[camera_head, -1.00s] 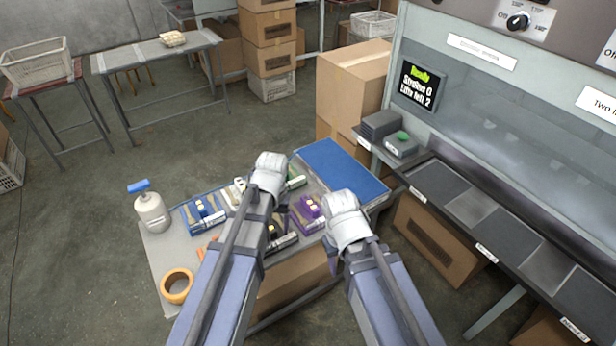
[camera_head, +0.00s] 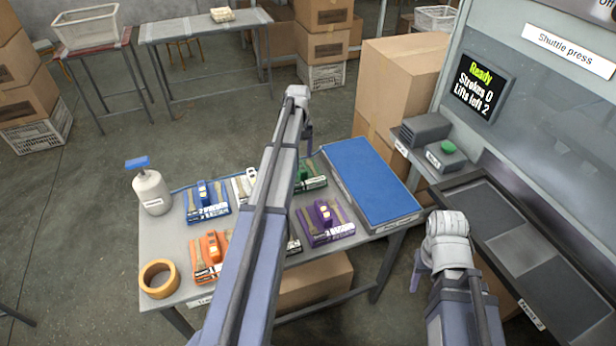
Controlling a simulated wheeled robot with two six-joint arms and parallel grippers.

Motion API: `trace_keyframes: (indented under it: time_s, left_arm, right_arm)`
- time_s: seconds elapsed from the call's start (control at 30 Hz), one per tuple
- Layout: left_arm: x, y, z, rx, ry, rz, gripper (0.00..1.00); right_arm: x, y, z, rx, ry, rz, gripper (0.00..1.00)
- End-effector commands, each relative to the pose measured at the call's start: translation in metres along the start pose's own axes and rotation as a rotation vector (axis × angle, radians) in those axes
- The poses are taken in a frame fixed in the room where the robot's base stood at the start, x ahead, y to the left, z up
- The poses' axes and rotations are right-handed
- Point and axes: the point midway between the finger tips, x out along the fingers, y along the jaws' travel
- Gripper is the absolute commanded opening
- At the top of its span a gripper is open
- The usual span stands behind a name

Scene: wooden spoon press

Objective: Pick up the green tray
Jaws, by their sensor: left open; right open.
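The green tray (camera_head: 314,181) lies on the grey table, in the back row of small trays, beside the blue board. It carries a tool and small parts, and my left arm hides its left part. My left gripper (camera_head: 307,138) is beyond and above the green tray, near the table's back edge. It is small and partly hidden by its own arm, open and apart from the tray. My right gripper (camera_head: 422,272) is open and empty, off the table's right side, beside the press shelf.
Beside it are blue (camera_head: 207,205), white (camera_head: 243,186), orange (camera_head: 207,262) and purple (camera_head: 326,222) trays; another is mostly hidden. A blue board (camera_head: 368,182), tape roll (camera_head: 159,278) and bottle (camera_head: 152,192) share the table (camera_head: 175,240). The press (camera_head: 530,105) stands right, its screen reading "Ready".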

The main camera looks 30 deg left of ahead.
Motion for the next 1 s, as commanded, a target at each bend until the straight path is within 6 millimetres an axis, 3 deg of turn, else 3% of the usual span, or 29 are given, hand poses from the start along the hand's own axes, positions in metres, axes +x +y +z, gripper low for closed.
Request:
trace_keyframes:
  time_s: [0.2, 0.53, 1.0]
  left_arm:
    - [0.023, 0.001, 0.001, 0.002, 0.000, 0.000, 0.72]
    - [0.030, 0.002, 0.001, 0.003, 0.000, 0.000, 0.72]
    - [0.077, 0.007, 0.004, 0.003, 0.000, 0.000, 0.72]
  right_arm:
    - [0.023, -0.002, -0.002, 0.000, 0.000, 0.000, 0.50]
    - [0.030, -0.003, -0.002, 0.000, 0.000, 0.000, 0.50]
    - [0.076, -0.007, -0.005, 0.000, 0.000, 0.000, 0.50]
